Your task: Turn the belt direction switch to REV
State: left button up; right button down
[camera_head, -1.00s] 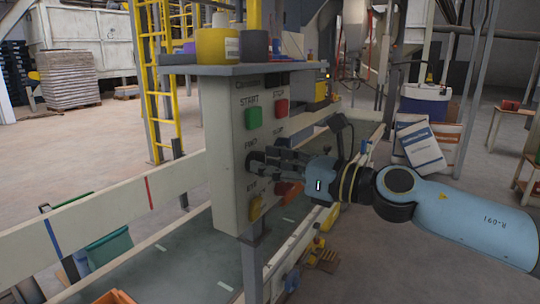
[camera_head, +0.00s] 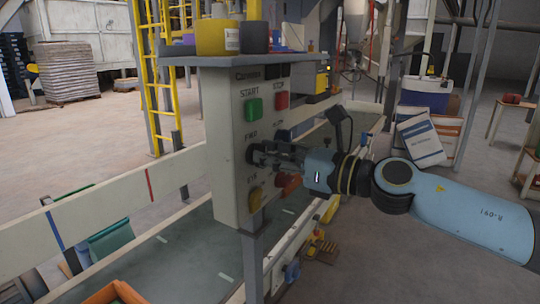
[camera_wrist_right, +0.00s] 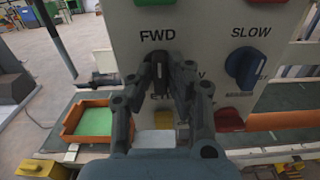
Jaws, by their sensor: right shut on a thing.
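The control box (camera_head: 228,150) stands on a post beside the conveyor, with its front facing my right arm. It bears a green START button (camera_head: 253,110), a red STOP button (camera_head: 282,101) and a FWD label. The direction switch is a dark knob (camera_wrist_right: 159,72) just under the FWD label in the right wrist view, mostly hidden between my fingers. My right gripper (camera_head: 255,153) is at the box face and shut on this knob. It also shows in the right wrist view (camera_wrist_right: 160,66). My left gripper is not in view.
A blue knob (camera_wrist_right: 245,67) under SLOW sits to the right. A yellow button (camera_head: 254,200) and a red one (camera_head: 286,184) are below. A shelf (camera_head: 235,58) with containers tops the box. Conveyor rails (camera_head: 120,200) run behind it.

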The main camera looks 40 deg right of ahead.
jog(key=shift+w+d+f+m+p, duration=0.1)
jog(key=shift+m+p, duration=2.7)
jog(key=shift+m, duration=1.6)
jog(key=shift+d+f+m+p, duration=0.1)
jog(key=shift+m+p, duration=2.7)
jog(key=shift+m, duration=1.6)
jog(key=c, duration=1.3)
grip_release()
